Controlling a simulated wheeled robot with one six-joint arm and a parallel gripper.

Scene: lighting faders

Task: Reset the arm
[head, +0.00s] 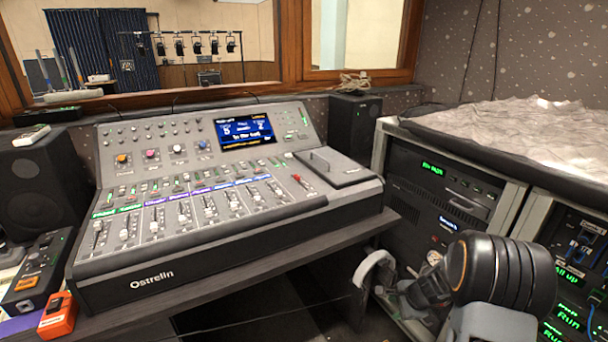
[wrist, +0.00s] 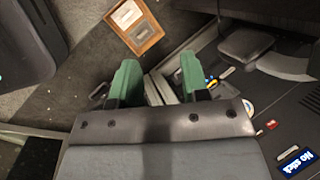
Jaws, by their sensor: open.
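My arm (head: 490,275) is folded in the lower right of the head view, in front of the equipment rack. Its fingers cannot be made out clearly there. In the wrist view my gripper (wrist: 160,78) shows two green-padded fingers standing apart, with nothing held between them. They point over a dark floor and a pale edge or strip. The gripper is away from the mixing console (head: 230,180), which stands left of the arm in the head view.
A rack (head: 455,190) with green displays stands close behind my arm, crumpled grey cloth (head: 500,130) on top. A black speaker (head: 355,122) sits behind the console. An orange box (head: 58,315) is at front left. The wrist view shows a wood-framed item (wrist: 133,25) and a dark panel (wrist: 265,110).

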